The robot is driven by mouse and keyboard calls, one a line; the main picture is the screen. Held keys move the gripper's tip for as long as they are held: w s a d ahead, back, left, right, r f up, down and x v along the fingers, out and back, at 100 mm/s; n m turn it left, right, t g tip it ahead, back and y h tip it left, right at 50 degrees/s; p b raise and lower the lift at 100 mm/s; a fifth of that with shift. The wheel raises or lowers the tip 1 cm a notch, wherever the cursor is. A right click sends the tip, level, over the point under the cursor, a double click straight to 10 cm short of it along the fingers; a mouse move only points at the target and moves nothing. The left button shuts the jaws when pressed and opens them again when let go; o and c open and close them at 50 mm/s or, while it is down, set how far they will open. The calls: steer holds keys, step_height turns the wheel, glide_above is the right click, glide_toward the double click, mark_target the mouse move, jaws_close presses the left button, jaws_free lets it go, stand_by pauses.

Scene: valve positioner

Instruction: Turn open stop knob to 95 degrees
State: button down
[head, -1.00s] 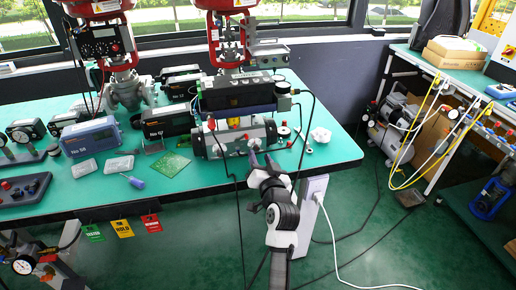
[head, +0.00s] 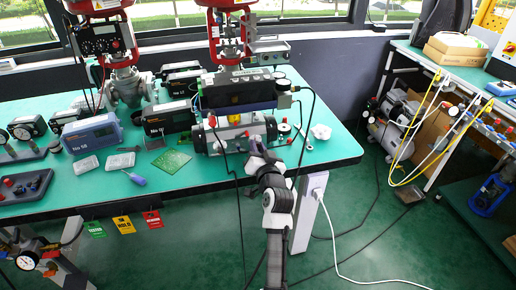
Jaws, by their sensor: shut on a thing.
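The valve positioner assembly stands on the green bench, with a black box (head: 240,91) on top of a silver horizontal cylinder (head: 228,133). My gripper (head: 254,140) is at the front of the cylinder, right of its middle. It is shut on a small part there, which I take to be the open stop knob. The knob itself is hidden by the fingers, and its angle cannot be read. My arm reaches up to it from the front edge of the bench.
The green bench (head: 215,180) is clear just in front of the assembly. A green circuit board (head: 171,161) and a screwdriver (head: 134,178) lie to the left. A white knob-shaped part (head: 321,132) lies to the right. A black cable hangs over the bench edge.

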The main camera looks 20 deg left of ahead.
steer(key=shift+f+n+b, duration=0.1)
steer(key=shift+n+b, duration=0.3)
steer(key=shift+b, duration=0.15)
steer(key=shift+f+n+b, duration=0.1)
steer(key=shift+n+b, duration=0.5)
steer(key=shift+b, duration=0.15)
steer(key=n+b, duration=0.2)
steer(key=shift+b, duration=0.35)
steer(key=n+b, duration=0.2)
steer(key=n, duration=0.1)
steer(key=shift+n+b, duration=0.4)
steer(key=shift+r+n+b, duration=0.2)
steer(key=shift+n+b, duration=0.65)
steer(key=shift+n, duration=0.25)
steer(key=c, duration=1.3)
jaws_free()
